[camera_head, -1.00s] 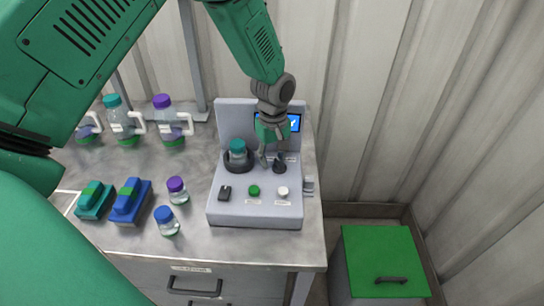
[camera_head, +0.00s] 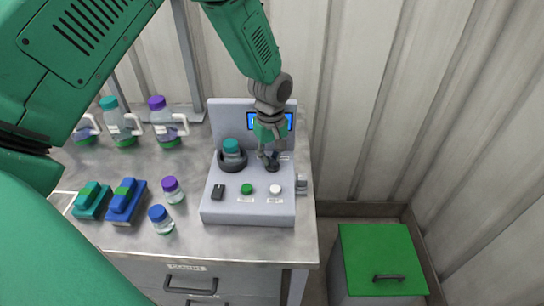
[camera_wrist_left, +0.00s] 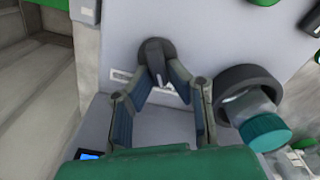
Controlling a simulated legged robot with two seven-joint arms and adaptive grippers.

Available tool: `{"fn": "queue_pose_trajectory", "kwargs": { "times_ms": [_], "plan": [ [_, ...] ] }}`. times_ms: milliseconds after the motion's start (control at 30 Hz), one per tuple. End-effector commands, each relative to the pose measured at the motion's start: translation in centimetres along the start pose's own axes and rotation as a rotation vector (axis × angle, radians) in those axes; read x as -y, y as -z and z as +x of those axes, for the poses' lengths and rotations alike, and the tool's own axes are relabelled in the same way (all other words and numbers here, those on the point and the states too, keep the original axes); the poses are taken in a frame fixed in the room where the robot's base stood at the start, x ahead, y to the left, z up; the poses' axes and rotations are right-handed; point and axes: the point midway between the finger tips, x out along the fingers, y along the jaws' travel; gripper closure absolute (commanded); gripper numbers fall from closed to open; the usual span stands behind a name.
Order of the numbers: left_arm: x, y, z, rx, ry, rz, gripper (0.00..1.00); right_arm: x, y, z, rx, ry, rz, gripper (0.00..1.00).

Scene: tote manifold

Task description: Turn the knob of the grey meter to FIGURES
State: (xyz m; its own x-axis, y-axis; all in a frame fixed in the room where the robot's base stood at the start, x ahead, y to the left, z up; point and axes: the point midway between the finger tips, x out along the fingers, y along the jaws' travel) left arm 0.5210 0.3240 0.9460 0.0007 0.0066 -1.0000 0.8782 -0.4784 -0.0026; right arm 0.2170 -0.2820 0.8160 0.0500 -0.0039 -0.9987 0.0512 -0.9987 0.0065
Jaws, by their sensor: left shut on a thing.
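The grey meter (camera_head: 248,211) stands on the metal bench, with a small blue screen at its back panel, partly hidden by my arm. Its dark knob (camera_head: 273,165) is at the right of the sloped face; it also shows in the left wrist view (camera_wrist_left: 152,50), with a grey pointer bar. My left gripper (camera_head: 268,156) comes from above and is shut on the knob; in the left wrist view its fingers (camera_wrist_left: 160,82) sit either side of the bar. The knob's labels are too small to read. My right gripper is out of view.
A teal-capped jar (camera_head: 232,147) sits in a dark ring left of the knob. A black switch (camera_head: 218,191), a green button (camera_head: 247,189) and a white button (camera_head: 275,190) are in front. Bottles and blue and teal blocks stand left. A green-lidded bin (camera_head: 383,260) is at right.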

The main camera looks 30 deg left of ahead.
Motion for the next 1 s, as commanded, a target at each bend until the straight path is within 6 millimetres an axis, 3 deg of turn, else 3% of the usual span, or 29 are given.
{"fn": "queue_pose_trajectory", "kwargs": {
  "times_ms": [367,1000],
  "plan": [
    [-0.2,-0.4,-0.1,0.005,-0.002,0.144,1.00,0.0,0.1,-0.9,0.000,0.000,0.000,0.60],
    [-0.5,-0.8,0.1,0.010,0.000,0.727,1.00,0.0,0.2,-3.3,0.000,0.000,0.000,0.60]
  ]
}}
